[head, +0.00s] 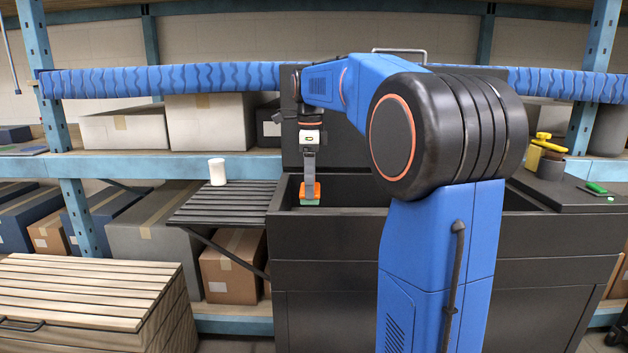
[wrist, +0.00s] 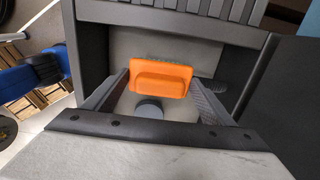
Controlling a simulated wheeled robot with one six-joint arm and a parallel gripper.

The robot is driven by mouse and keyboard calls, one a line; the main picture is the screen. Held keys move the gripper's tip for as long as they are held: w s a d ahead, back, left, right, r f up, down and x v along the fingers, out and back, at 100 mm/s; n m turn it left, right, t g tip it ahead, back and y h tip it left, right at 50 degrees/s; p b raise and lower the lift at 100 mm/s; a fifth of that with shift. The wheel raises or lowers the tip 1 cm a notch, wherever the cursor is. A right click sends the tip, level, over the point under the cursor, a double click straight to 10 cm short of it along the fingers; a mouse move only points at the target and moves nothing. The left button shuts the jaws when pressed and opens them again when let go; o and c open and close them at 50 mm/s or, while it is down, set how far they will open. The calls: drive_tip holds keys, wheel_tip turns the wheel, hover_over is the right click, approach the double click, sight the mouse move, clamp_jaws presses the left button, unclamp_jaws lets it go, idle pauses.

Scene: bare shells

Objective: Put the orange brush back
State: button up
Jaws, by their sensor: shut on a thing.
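The orange brush (head: 317,192) is gripped at the tip of my gripper (head: 310,182), which points down over the open recess of the dark cabinet (head: 330,245). A green strip shows under the orange body. In the wrist view the brush (wrist: 160,78) sits between the two fingers of my gripper (wrist: 159,84), with some bristles visible along its far edge. The head view does not clearly show whether the brush touches the recess floor.
A grey round thing (wrist: 150,108) lies in the recess below the brush. A white cylinder (head: 217,171) stands on the slatted side shelf (head: 222,204).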

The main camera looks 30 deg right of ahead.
drive_tip(key=shift+f, duration=2.75)
drive_tip(key=shift+f, duration=1.9)
idle(0.9)
drive_tip(key=o, duration=1.3)
drive_tip(key=shift+r, duration=1.5)
